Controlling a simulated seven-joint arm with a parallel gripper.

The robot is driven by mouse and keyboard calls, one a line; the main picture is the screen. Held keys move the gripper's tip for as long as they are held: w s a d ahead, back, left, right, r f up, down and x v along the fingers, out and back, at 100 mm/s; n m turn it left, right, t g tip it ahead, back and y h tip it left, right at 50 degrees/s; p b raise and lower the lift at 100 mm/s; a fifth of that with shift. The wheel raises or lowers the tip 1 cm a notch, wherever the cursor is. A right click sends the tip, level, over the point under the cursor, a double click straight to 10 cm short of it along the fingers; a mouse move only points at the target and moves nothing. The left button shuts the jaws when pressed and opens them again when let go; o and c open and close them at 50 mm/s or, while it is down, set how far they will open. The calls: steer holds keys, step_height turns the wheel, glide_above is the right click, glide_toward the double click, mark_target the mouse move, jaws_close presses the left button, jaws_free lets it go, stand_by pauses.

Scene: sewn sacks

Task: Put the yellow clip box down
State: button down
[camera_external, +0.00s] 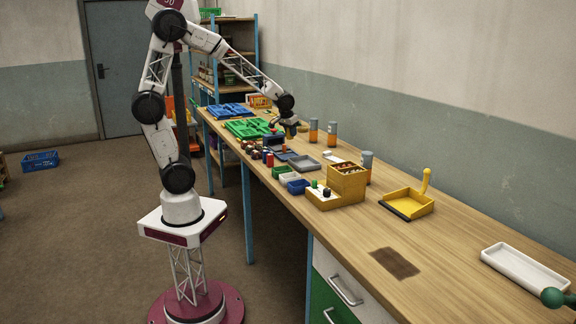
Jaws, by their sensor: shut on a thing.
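My gripper (290,127) is over the far half of the workbench, pointing down. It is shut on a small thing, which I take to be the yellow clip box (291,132). The box is tiny in this view and mostly hidden by the fingers. I cannot tell whether its underside touches the bench or hangs just above it.
The wooden workbench (443,246) carries green trays (248,128), a grey tray (304,163), small bins and orange-grey bottles (332,133) near my gripper. A yellow stepped organiser (346,184) and yellow dustpan (408,204) stand nearer. Bare wood lies around the brown patch (394,263).

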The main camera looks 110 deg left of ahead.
steer(key=shift+n, duration=0.3)
steer(key=a+f, duration=0.2)
steer(key=w+a+f, duration=0.1)
steer(key=a+f, duration=0.1)
steer(key=w+a+f, duration=0.1)
steer(key=a+f, duration=0.1)
steer(key=shift+w+a+f, duration=0.2)
steer(key=shift+f, duration=0.15)
steer(key=shift+w+a, duration=0.1)
steer(key=w+a, duration=0.3)
steer(key=a, duration=0.1)
steer(key=w+a+f, duration=0.1)
steer(key=w+a, duration=0.2)
steer(key=w, duration=0.1)
steer(key=w+a, duration=0.3)
steer(key=a, duration=0.1)
steer(key=shift+w+a+f, duration=0.2)
steer(key=shift+w+a, duration=0.1)
steer(key=shift+a, duration=0.05)
steer(key=shift+f, duration=1.75)
steer(key=shift+f, duration=0.15)
steer(key=c, duration=0.9)
jaws_free()
